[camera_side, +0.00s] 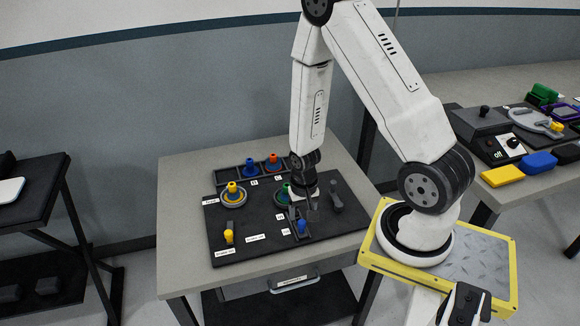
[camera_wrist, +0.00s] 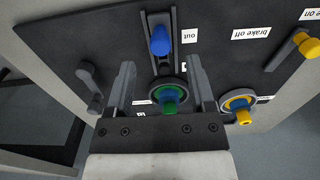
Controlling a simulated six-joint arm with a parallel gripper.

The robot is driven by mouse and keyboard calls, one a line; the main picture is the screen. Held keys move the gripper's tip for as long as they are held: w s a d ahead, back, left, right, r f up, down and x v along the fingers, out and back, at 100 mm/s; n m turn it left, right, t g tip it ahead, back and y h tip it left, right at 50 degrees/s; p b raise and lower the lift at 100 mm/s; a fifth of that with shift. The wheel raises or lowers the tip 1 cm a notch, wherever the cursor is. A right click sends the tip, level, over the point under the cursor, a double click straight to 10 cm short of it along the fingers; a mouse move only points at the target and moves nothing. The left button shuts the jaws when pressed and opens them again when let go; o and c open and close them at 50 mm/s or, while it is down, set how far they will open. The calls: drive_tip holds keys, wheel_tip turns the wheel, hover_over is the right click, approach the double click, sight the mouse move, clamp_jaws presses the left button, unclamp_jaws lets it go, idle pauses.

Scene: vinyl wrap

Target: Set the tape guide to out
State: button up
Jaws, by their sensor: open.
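The tape guide appears to be the slider with a blue knob (camera_side: 302,226) in a dark slotted track on the black panel. In the wrist view the blue knob (camera_wrist: 160,41) stands beside the "out" label (camera_wrist: 190,36), towards that end of the track. A second label by the track is partly hidden by a finger. My gripper (camera_side: 313,208) is above the panel, just behind the knob in the side view. In the wrist view my gripper (camera_wrist: 160,72) is open and empty, its fingers on either side of the track's line, short of the knob. Contact is not visible.
A green-and-blue knob (camera_wrist: 168,100) sits between the finger bases in the wrist view. A grey lever (camera_wrist: 90,82) stands to one side, a yellow dial (camera_wrist: 239,102) and yellow-tipped brake lever (camera_wrist: 300,46) to the other. A rack (camera_side: 235,177) with coloured knobs lies behind.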

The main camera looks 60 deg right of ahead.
sight(302, 223)
drive_tip(key=shift+r, duration=1.8)
drive_tip(key=w+a+r+n+t, duration=0.1)
drive_tip(key=a+r+n+t, duration=0.1)
drive_tip(key=a+r+n, duration=0.7)
wheel_tip(302, 223, up, 5)
drive_tip(key=shift+w+a+r+t, duration=0.15)
drive_tip(key=shift+w+a+t, duration=0.15)
drive_tip(key=shift+a, duration=0.55)
